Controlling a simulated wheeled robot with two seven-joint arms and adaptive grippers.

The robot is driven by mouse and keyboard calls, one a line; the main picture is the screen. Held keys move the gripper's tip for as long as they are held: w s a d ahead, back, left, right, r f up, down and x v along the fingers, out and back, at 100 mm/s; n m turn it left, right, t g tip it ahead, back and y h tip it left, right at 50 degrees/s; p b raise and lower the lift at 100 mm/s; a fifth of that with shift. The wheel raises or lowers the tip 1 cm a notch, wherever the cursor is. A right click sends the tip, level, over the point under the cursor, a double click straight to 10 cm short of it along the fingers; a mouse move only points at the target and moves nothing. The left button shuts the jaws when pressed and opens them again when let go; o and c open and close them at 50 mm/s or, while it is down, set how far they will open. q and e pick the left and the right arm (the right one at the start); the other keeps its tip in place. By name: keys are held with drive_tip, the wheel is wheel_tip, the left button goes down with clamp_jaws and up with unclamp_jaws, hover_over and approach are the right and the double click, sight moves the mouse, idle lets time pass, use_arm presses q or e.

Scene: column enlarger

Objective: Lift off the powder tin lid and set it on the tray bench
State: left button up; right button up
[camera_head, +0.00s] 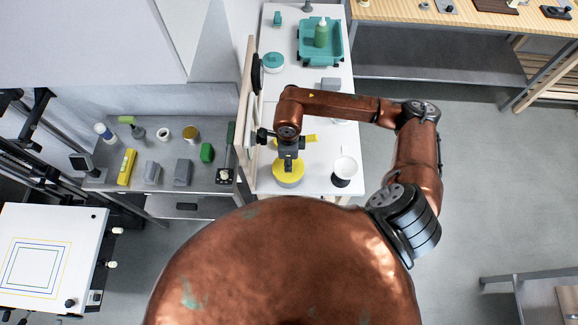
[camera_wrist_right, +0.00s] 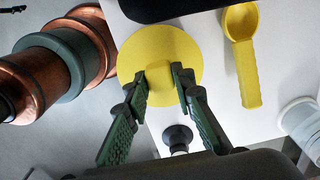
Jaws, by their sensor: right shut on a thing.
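The powder tin's yellow lid (camera_head: 287,168) is a round disc near the front of the white bench (camera_head: 318,180) in the head view. The pale rim of the tin (camera_head: 290,184) shows just below it; I cannot tell whether the lid touches it. My right gripper (camera_head: 288,160) points down onto the lid. In the right wrist view, its two fingers (camera_wrist_right: 160,82) are shut on a small raised grip in the middle of the lid (camera_wrist_right: 160,45). The lid hides the tin beneath it there. My left gripper is not in view.
A yellow scoop (camera_wrist_right: 243,60) lies beside the lid. A white jug (camera_head: 345,167) stands to the right. A grey bench (camera_head: 160,192) with several items is left.

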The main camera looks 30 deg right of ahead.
clamp_jaws()
drive_tip(key=shift+r, duration=0.4)
idle(0.6)
drive_tip(key=shift+r+p, duration=0.9)
drive_tip(key=shift+r, duration=1.1)
